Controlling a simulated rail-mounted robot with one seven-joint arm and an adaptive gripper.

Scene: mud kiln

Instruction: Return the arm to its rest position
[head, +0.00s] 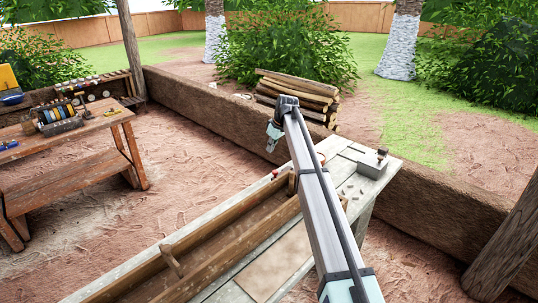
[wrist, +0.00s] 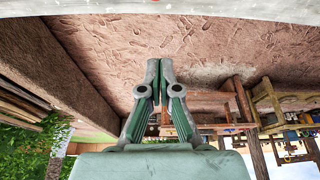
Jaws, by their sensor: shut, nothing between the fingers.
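My gripper (wrist: 160,70) is shut and empty in the wrist view, its two green-grey fingers together at the tips. In the head view my arm stretches from the bottom right up to the middle, and my gripper (head: 270,147) shows small at its far end. It hangs in the air beyond the far end of the workbench (head: 345,172), pointing down and left. No object is held.
A long wooden trough (head: 235,232) lies along the bench. A metal box (head: 374,162) stands at the bench's far right. A low mud wall (head: 205,110) and stacked logs (head: 300,92) lie behind. A wooden table (head: 75,130) with tools stands left. Bare ground lies between.

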